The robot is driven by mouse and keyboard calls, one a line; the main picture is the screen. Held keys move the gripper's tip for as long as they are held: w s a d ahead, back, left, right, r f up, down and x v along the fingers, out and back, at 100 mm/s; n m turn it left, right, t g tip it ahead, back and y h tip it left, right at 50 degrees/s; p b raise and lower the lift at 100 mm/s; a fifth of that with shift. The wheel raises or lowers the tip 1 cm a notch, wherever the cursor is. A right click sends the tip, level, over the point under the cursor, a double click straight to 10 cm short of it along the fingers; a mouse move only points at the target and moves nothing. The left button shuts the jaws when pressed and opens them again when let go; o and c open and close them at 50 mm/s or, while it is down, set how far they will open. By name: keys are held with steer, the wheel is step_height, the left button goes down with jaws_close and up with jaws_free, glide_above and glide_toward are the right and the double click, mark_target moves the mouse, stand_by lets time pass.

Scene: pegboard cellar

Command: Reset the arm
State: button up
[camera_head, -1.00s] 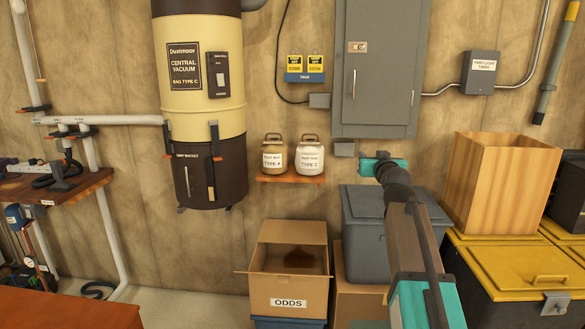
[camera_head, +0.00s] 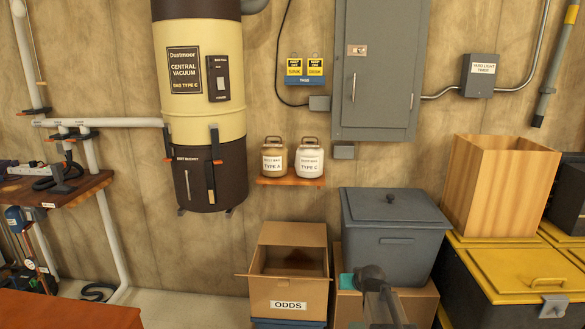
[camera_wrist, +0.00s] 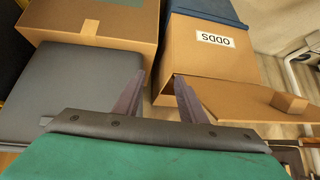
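My gripper (camera_wrist: 157,88) shows in the wrist view with its two dark fingers apart and nothing held between them. Behind the fingers are a grey surface, a brown cardboard edge and the box marked ODDS, which appears upside down (camera_wrist: 212,62). In the head view, my arm is low at the bottom centre right, in front of the cardboard box under the grey lidded bin (camera_head: 395,245). The fingertips cannot be made out in that view. The open ODDS box (camera_head: 288,292) stands just left of my arm.
A wall shelf (camera_head: 290,181) holds two jars, type A (camera_head: 274,160) and type C (camera_head: 309,161). The vacuum canister (camera_head: 205,130) hangs to their left. A tall wooden box (camera_head: 490,190) stands on yellow-lidded crates (camera_head: 525,270) at right.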

steer(key=s+a+f+g+p, duration=0.1)
steer(key=s+f+g, duration=0.2)
steer(key=s+f, duration=0.85)
steer(key=s+a+f+g, duration=0.2)
steer(key=s+f+g, duration=0.2)
steer(key=s+f, duration=0.7)
steer(key=s+f+g, duration=0.3)
steer(key=s+f, duration=0.2)
steer(key=s, duration=1)
steer(key=s+f+g+p, duration=0.1)
steer(key=s+f+g, duration=0.3)
steer(key=s, duration=1)
step_height(320, 180, down, 2)
steer(key=shift+s+h, duration=0.4)
steer(key=shift+a, duration=0.1)
steer(key=shift+c, duration=0.3)
